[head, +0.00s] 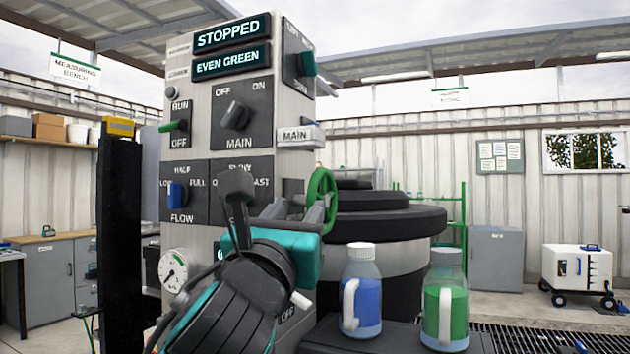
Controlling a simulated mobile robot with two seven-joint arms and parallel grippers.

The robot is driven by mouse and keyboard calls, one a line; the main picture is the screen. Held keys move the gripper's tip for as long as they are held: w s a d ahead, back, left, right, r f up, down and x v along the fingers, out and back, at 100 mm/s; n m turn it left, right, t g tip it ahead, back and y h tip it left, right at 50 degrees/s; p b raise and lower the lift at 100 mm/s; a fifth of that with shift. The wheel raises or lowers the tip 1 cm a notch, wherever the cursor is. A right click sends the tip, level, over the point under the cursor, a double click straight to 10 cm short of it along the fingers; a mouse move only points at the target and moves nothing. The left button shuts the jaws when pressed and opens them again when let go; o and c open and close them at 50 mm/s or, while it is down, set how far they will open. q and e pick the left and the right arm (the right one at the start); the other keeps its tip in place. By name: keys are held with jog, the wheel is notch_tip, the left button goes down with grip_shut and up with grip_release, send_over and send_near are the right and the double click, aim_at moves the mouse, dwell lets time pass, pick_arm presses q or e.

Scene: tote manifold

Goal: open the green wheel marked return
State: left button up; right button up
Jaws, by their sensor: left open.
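The green wheel (329,188) is on the right side of the grey control column, seen nearly edge-on. No "return" marking is readable on it. My left gripper (298,209) is in front of the column, just left of and below the wheel. Its grey fingers are apart and overlap the wheel's lower part in the picture. I cannot tell whether they touch the rim. My left wrist and forearm hide the lower part of the column. My right gripper is not in view.
The control column (198,110) carries a STOPPED display (232,33), switches and a gauge (173,271). A block labelled MAIN (300,136) juts out above the wheel. Bottles with blue (367,302) and green (452,312) liquid stand to the right. A large black round drum (383,222) stands behind.

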aim_at(311, 192)
pick_arm(q)
jog(key=p+x, duration=0.1)
jog(key=x, duration=0.9)
jog(key=shift+w+r, duration=0.15)
jog(key=shift+w, duration=0.1)
grip_shut()
